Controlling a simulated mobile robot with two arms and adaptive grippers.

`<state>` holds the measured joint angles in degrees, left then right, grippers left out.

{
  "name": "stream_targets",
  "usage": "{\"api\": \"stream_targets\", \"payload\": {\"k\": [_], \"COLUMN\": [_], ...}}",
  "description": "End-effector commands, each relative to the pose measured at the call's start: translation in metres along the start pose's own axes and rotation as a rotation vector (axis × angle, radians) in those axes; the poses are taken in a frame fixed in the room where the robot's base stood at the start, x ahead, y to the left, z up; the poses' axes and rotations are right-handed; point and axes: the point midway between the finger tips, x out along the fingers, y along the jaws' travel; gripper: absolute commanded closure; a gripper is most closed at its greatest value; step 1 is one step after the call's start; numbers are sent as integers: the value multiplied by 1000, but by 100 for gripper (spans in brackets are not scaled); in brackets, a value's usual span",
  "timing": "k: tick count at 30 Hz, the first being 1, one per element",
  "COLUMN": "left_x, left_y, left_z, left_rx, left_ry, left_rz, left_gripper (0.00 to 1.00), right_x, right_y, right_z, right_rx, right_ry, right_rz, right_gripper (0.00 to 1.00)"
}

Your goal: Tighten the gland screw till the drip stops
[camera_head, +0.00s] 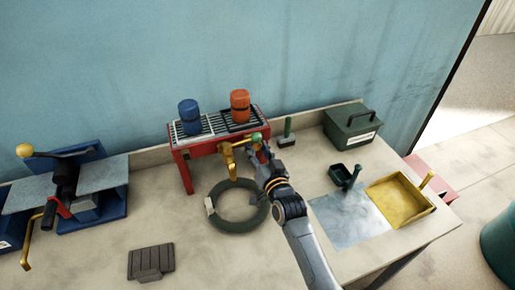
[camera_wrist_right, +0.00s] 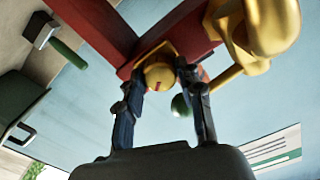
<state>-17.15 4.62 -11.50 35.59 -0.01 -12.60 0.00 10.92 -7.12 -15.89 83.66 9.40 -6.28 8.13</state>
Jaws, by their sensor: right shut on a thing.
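My right gripper (camera_head: 261,156) reaches up to the front right of the red stand, beside the brass tap (camera_head: 228,156). In the right wrist view its two fingers (camera_wrist_right: 162,92) are closed on a round yellow-brass screw head (camera_wrist_right: 159,76) with a small red mark, which I take for the gland screw. The larger brass tap body (camera_wrist_right: 262,30) is beside it, upper right. A green ball knob shows in the head view (camera_head: 256,137) and just past the fingers in the wrist view (camera_wrist_right: 181,105). No drip can be made out. My left gripper is not in view.
The red stand (camera_head: 185,171) holds a blue can (camera_head: 189,116) and an orange can (camera_head: 240,106). A dark coiled hose (camera_head: 238,220) lies in front. The front middle is mostly clear.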

Motion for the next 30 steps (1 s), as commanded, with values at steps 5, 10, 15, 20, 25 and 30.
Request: {"api": "stream_targets", "payload": {"k": [5,10,15,20,25,30], "left_x": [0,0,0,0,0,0], "left_y": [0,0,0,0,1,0], "left_z": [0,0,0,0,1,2], "left_rx": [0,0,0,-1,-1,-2], "left_ry": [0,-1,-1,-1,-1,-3], "left_rz": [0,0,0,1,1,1], "left_gripper": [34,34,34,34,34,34], "right_x": [0,0,0,0,0,0], "right_y": [0,0,0,0,0,0], "right_z": [0,0,0,0,0,0], "right_rx": [44,56,56,55,55,55], "right_ry": [0,0,0,0,0,0], "right_rz": [0,0,0,0,0,0], "right_gripper": [95,95,95,55,40,40]}}
